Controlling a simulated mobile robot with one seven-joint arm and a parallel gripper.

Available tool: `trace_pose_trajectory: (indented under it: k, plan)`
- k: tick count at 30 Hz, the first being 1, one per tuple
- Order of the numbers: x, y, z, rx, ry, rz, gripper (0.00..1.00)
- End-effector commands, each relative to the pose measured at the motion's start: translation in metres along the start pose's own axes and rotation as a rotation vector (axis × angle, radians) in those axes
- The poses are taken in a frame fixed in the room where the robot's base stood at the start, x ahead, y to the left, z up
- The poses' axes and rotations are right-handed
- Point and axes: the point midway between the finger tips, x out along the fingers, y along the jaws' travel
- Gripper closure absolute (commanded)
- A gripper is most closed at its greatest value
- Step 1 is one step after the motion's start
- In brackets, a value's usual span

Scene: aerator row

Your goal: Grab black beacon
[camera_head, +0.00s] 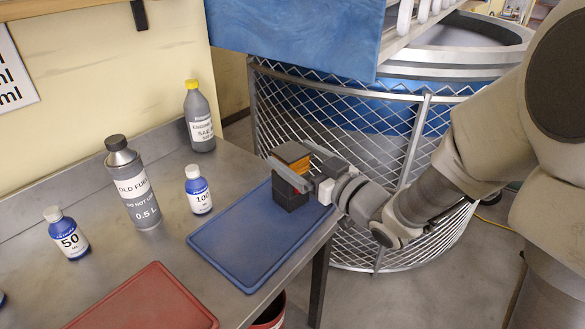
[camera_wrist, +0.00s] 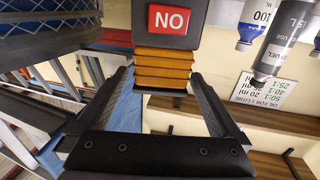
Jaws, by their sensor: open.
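The black beacon (camera_head: 290,193) stands upright at the far right corner of the blue tray (camera_head: 243,278). It has a black base, an orange ribbed middle and a dark top. The wrist view shows the beacon (camera_wrist: 165,62) upside down, with a red "NO" label on its black part. My gripper (camera_head: 298,168) reaches it from the right at the height of the orange part. In the wrist view my gripper (camera_wrist: 161,78) is open, with one finger at each side of the orange ribs.
A grey fuel bottle (camera_head: 134,190), a blue 100 bottle (camera_head: 198,190), a blue 50 bottle (camera_head: 67,235) and a yellow-capped oil bottle (camera_head: 199,120) stand left of the blue tray. A red tray (camera_head: 150,303) lies in front. A mesh guard (camera_head: 400,140) rises behind the table's right edge.

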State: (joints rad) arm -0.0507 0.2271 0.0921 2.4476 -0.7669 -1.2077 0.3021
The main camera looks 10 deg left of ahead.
Motion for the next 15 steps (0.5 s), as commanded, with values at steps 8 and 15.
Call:
trace_pose_trajectory:
  k: [8, 15]
  plan:
    - [0.04, -0.001, 0.002, 0.0, 0.001, -0.003, 0.0]
    - [0.05, -0.001, 0.001, 0.001, -0.001, -0.001, 0.0]
